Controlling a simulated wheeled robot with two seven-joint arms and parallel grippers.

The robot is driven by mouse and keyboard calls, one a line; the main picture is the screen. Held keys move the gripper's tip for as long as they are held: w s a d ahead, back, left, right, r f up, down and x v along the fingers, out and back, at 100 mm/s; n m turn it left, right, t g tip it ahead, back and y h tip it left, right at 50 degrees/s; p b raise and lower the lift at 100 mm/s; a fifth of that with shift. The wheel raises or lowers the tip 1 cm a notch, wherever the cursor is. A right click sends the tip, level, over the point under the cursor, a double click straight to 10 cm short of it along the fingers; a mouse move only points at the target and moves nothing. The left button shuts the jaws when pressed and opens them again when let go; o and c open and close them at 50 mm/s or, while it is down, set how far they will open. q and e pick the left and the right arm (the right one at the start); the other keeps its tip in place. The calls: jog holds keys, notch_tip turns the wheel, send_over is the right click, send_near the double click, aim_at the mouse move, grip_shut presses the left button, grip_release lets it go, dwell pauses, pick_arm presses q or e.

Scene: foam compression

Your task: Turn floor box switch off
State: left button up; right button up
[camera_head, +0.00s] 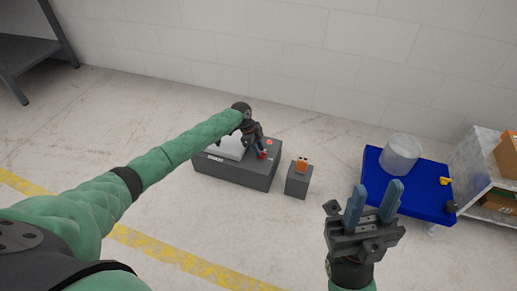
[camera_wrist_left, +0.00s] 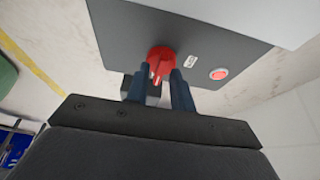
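A low dark grey box (camera_head: 235,172) stands on the floor; its dark top also shows in the left wrist view (camera_wrist_left: 125,30). A red rotary switch (camera_wrist_left: 159,58) with a raised handle sits near the edge of that top; it shows small in the head view (camera_head: 262,156). My left gripper (camera_wrist_left: 161,72) is at the switch, its two dark fingers apart on either side of the handle. Whether they touch it is unclear. My right gripper (camera_head: 372,190) is open and empty, its blue fingers raised, away from the box.
A round red button (camera_wrist_left: 218,73) sits beside the switch. A small grey box (camera_head: 298,182) with an orange piece (camera_head: 301,164) on top stands to the right. A blue table (camera_head: 425,190) carries a clear container (camera_head: 400,155). A shelf (camera_head: 470,165) with cartons stands at the far right.

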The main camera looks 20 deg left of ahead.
pick_arm(q)
grip_shut()
